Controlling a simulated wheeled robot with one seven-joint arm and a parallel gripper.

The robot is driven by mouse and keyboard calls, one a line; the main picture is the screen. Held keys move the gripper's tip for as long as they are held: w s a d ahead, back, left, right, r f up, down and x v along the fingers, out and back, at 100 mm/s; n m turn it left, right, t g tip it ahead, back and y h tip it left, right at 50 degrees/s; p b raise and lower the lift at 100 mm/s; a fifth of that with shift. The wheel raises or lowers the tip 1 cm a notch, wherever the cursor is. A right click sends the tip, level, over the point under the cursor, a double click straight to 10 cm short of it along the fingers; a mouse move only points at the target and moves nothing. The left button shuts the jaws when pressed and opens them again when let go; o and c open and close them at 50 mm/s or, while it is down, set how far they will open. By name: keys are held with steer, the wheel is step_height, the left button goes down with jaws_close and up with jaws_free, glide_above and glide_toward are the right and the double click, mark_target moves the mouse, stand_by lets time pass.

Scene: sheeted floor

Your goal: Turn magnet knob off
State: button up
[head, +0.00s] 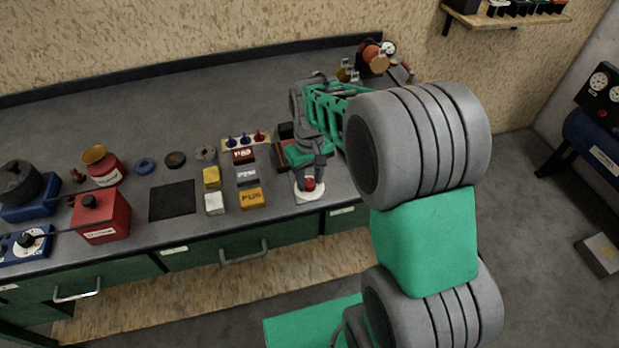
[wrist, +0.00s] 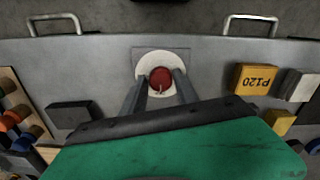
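The magnet knob (wrist: 161,80) is a round red knob on a white disc set on a grey square plate on the bench. It also shows in the head view as a red spot (head: 310,184) near the bench's front edge. My gripper (wrist: 163,88) reaches over it from the bench's back side. The two grey fingers are apart, one on each side of the knob. I cannot tell whether they touch it. A small pale mark shows on the knob's lower part.
An orange P120 block (wrist: 255,79) and a pale block (wrist: 297,85) lie near the knob. A dark block (wrist: 70,115) lies on the other side. A red box (head: 101,218) stands farther left on the bench. Green drawers with handles (head: 243,252) are below the front edge.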

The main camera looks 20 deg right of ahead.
mark_target(310, 182)
steer(key=shift+o, duration=1.4)
step_height(310, 182, up, 8)
steer(key=shift+f+b, duration=0.1)
steer(key=shift+b, duration=0.3)
